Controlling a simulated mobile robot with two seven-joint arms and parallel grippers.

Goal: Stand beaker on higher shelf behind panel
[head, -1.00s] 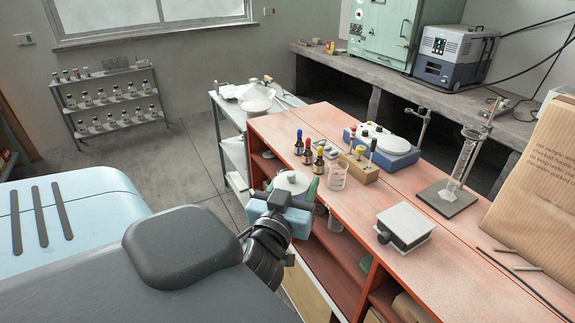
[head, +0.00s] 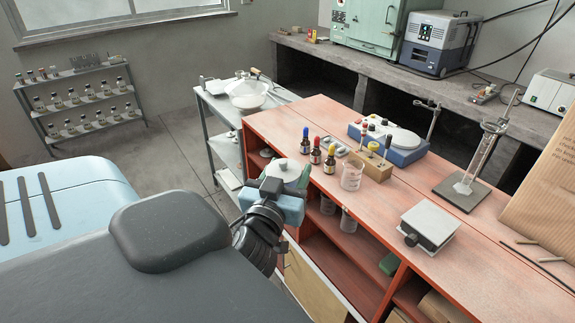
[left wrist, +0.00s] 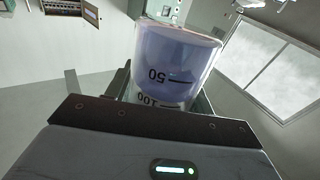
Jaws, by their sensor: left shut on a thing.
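My left gripper (head: 288,186) is at the front edge of the red bench, near its far left end. It is shut on a beaker. In the left wrist view the beaker (left wrist: 178,62) is clear with a bluish tint and marks for 50 and 100, upside down in the picture. In the head view the gripper largely hides it. A cream panel (head: 308,288) covers the lower front of the bench's open bay. A red shelf board (head: 335,258) shows behind and above its top edge. My right gripper is not in view.
Glass beakers (head: 348,220) stand inside the bay, with a green thing (head: 389,263) further right. On the bench top are dropper bottles (head: 316,155), another beaker (head: 351,177) and a grey box (head: 429,224). A grey trolley (head: 222,110) stands left.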

